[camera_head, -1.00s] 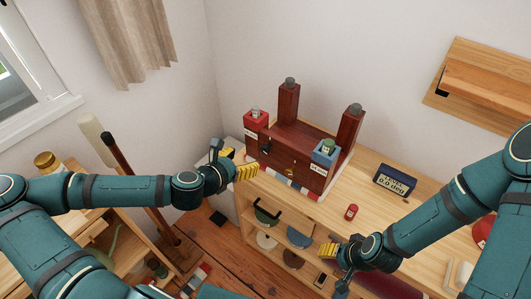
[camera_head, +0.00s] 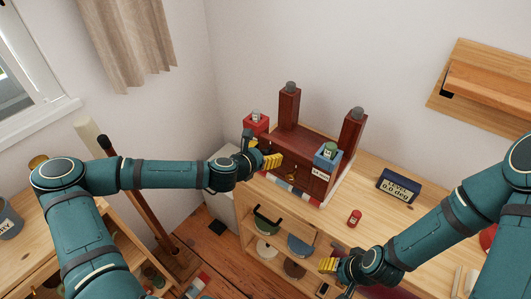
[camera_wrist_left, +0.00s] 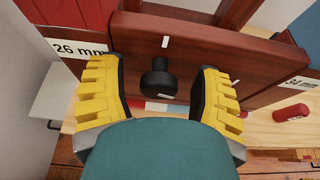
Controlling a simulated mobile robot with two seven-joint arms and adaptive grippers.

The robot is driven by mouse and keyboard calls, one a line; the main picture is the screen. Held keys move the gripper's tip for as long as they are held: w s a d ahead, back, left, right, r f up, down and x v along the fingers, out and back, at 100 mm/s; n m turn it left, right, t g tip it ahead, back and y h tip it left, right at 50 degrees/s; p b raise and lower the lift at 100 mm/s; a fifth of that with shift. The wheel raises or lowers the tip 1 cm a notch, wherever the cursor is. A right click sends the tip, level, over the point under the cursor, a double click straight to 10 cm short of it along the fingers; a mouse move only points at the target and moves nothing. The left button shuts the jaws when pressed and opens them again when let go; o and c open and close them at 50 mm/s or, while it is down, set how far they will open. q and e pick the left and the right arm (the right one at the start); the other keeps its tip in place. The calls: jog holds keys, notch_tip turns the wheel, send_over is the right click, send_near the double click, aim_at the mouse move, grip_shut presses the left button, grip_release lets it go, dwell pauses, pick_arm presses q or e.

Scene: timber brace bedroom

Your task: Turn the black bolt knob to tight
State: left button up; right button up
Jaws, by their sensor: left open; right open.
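The black bolt knob (camera_wrist_left: 158,78) sticks out from the front of a dark red wooden brace in the left wrist view. A white mark shows on the wood just above it. My left gripper (camera_wrist_left: 160,92) is open, with a yellow-padded finger on each side of the knob and apparent gaps between. In the head view my left gripper (camera_head: 271,160) is at the front of the wooden brace (camera_head: 305,147) and hides the knob. My right gripper (camera_head: 331,265) is open and empty, in front of the shelf unit at the lower right.
The brace carries a red block (camera_head: 256,123) at left and a blue block (camera_head: 328,154) at right. A white label reading 26 mm (camera_wrist_left: 80,48) is left of the knob.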

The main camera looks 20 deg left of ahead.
pick_arm(q)
grip_shut()
dwell(0.3)
jog(key=m+y, duration=0.2)
jog(key=m, duration=0.1)
jog(key=shift+t, duration=0.4)
jog(key=m+t+y+b, duration=0.1)
jog(key=m+b, duration=0.1)
jog(key=shift+d+f+m, duration=0.1)
jog(key=shift+m, duration=0.2)
jog(key=shift+m+t+y+b, duration=0.3)
jog(key=shift+m+y+b, duration=0.1)
jog(key=shift+m+b, duration=0.2)
jog(key=shift+m+t+y+b, duration=0.7)
jog(key=shift+m+t+b, duration=0.1)
jog(key=shift+m+b, duration=1.15)
